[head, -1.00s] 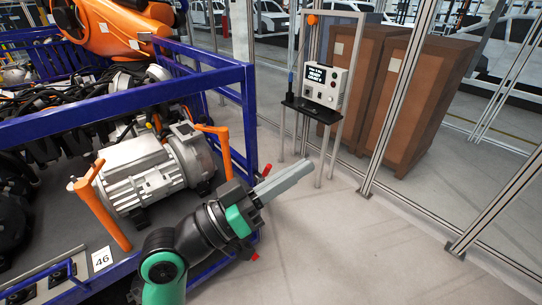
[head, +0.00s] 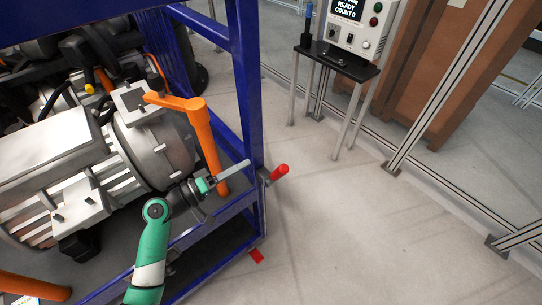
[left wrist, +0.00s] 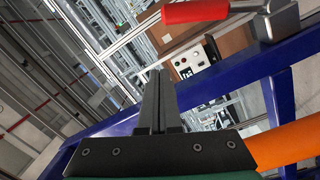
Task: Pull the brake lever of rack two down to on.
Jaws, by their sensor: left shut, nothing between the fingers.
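A red-handled lever (head: 280,172) sticks out to the right from the blue rack's (head: 246,90) corner post, tilted slightly up in the head view. It also shows at the top of the left wrist view as a red grip (left wrist: 195,12) on a metal rod with a grey bracket. My left gripper (head: 247,163) is shut and empty. Its fingertips are just left of the lever, near the post; I cannot tell whether they touch anything. In the left wrist view the closed fingers (left wrist: 158,76) point up, below the red grip and apart from it. My right gripper is not in view.
An orange handle (head: 205,140) stands close behind my left gripper, beside a grey motor (head: 150,135). A second red piece (head: 257,257) sits low at the rack's foot. A control box (head: 362,25) stands on a black shelf.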

